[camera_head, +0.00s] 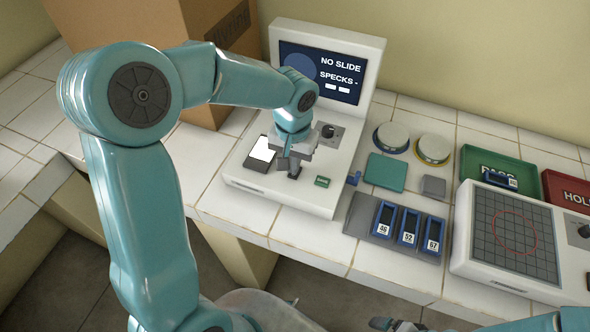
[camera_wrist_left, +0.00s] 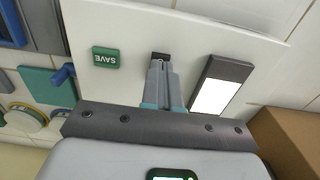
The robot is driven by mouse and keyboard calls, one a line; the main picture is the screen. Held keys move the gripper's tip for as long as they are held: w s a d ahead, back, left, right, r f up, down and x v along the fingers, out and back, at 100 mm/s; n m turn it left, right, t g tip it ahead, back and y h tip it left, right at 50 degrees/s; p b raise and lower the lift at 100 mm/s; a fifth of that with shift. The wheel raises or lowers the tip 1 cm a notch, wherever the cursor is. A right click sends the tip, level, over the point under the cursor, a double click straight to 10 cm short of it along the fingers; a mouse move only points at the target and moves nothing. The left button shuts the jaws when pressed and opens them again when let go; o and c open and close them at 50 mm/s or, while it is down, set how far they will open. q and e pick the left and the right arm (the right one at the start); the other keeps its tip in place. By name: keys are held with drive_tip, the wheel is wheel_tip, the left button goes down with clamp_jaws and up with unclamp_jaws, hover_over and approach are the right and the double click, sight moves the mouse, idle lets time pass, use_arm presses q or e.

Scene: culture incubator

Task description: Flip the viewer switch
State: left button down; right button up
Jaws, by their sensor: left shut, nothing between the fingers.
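The viewer (camera_head: 245,185) is a white console with a raised screen (camera_head: 322,75) reading "NO SLIDE" and "SPECKS -". My left gripper (camera_head: 293,172) is shut and empty, pointing down over the console's deck between the lit white slide stage (camera_head: 262,150) and the green SAVE button (camera_head: 322,181). In the left wrist view its closed fingertips (camera_wrist_left: 160,68) are at a small dark part (camera_wrist_left: 160,55), which looks like the switch. The fingers partly hide it; I cannot tell whether they touch it or which way it is set. My right gripper (camera_head: 392,324) shows dimly at the bottom edge.
A knob (camera_head: 328,131) stands behind my gripper. To the right are a rack of labelled slides (camera_head: 408,228), round dishes (camera_head: 391,137), a gridded panel (camera_head: 510,235), a green PASS tray (camera_head: 485,160) and a red HOLD tray (camera_head: 565,193). A cardboard box (camera_head: 200,30) stands at the left.

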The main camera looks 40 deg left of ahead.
use_arm(q)
drive_tip(key=shift+f+b, duration=0.75)
drive_tip(key=shift+f, duration=0.15)
idle(0.4)
drive_tip(key=shift+r+p, duration=0.55)
drive_tip(key=shift+r, duration=0.05)
wheel_tip(320, 180, up, 2)
drive_tip(key=shift+r+p, duration=0.2)
drive_tip(key=shift+p, duration=0.65)
wheel_tip(320, 180, up, 2)
drive_tip(key=shift+r+p, duration=0.1)
drive_tip(key=shift+p, duration=0.7)
drive_tip(key=shift+r+p, duration=0.45)
drive_tip(key=shift+r, duration=0.25)
drive_tip(key=shift+f, duration=0.1)
